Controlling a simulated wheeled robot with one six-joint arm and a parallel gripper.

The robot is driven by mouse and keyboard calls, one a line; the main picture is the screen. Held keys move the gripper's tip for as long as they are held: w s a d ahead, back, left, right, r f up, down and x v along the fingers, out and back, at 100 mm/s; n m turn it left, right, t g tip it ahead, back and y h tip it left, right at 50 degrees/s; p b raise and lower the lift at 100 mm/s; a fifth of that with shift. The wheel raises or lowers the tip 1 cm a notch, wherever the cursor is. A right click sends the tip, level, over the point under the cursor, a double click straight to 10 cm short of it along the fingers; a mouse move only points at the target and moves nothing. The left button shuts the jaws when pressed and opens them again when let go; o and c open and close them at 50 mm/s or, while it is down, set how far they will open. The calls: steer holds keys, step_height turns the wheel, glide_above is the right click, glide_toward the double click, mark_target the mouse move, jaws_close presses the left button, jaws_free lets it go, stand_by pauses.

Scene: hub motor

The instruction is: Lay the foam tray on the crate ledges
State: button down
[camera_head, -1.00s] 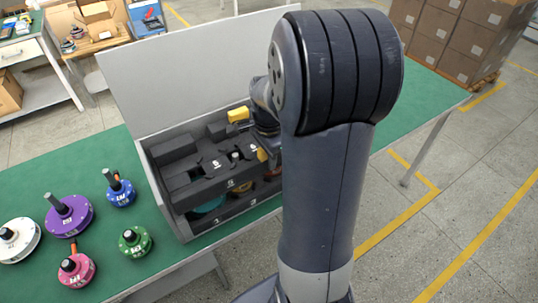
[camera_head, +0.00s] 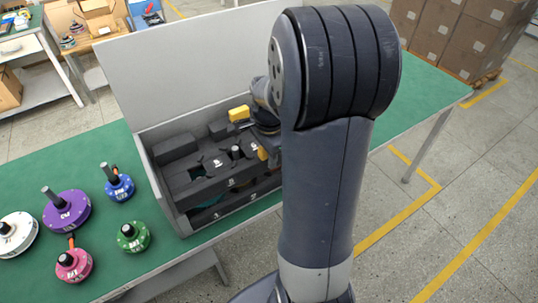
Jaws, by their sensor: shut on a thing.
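The foam tray (camera_head: 203,188) is a dark grey foam piece with cutouts and white markings. It is inside the open grey crate (camera_head: 168,203), low between the walls. My arm hides the crate's right end and part of the tray. The ledges are hidden, so I cannot tell whether the tray touches them.
The crate stands on a green table (camera_head: 110,254) with its pale lid (camera_head: 190,75) raised behind. Several hub motors stand left of it, among them a purple one (camera_head: 68,212), a blue one (camera_head: 119,187) and a green one (camera_head: 133,237). Boxes (camera_head: 455,38) are stacked at the back right.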

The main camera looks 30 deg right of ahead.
steer(key=shift+f+b, duration=0.35)
steer(key=shift+f, duration=0.2)
steer(key=c, duration=1.2)
jaws_free()
steer(key=shift+o, duration=0.2)
steer(key=shift+r, duration=0.1)
step_height(320, 180, up, 11)
steer(key=shift+f, duration=0.15)
